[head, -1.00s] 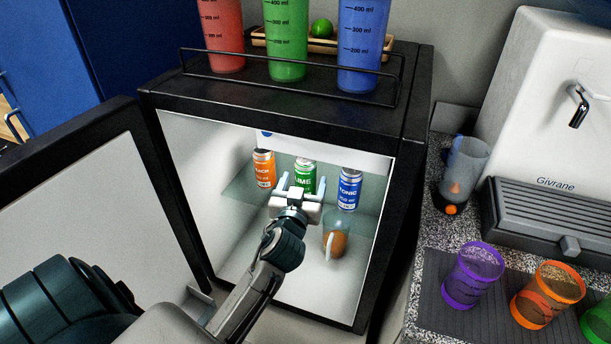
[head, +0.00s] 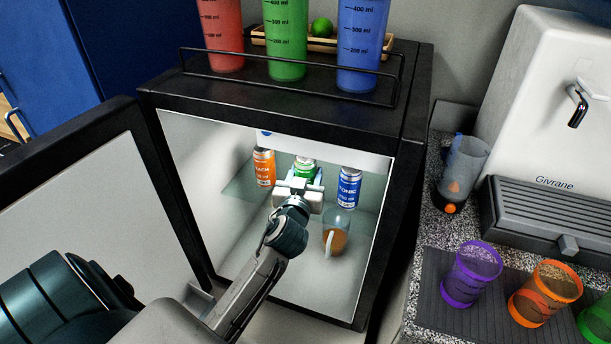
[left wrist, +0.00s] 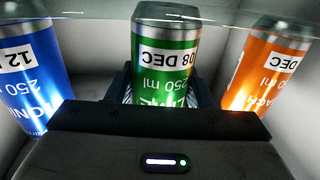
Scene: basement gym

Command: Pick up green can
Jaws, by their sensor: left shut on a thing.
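The green can (head: 305,169) stands on the glass shelf inside the open fridge, between an orange can and a blue can. My left gripper (head: 301,186) reaches into the fridge from the front and is shut on the green can, hiding its lower part in the head view. In the left wrist view the green can (left wrist: 165,55) sits in the middle, between the fingers, with its label upside down. My right gripper is not in view.
The orange can (head: 264,168) is close on the left and the blue can (head: 348,188) close on the right. A jug with amber liquid (head: 335,238) stands below the shelf. The open fridge door (head: 75,205) is at left. Cups stand on the counter mat (head: 432,318) at right.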

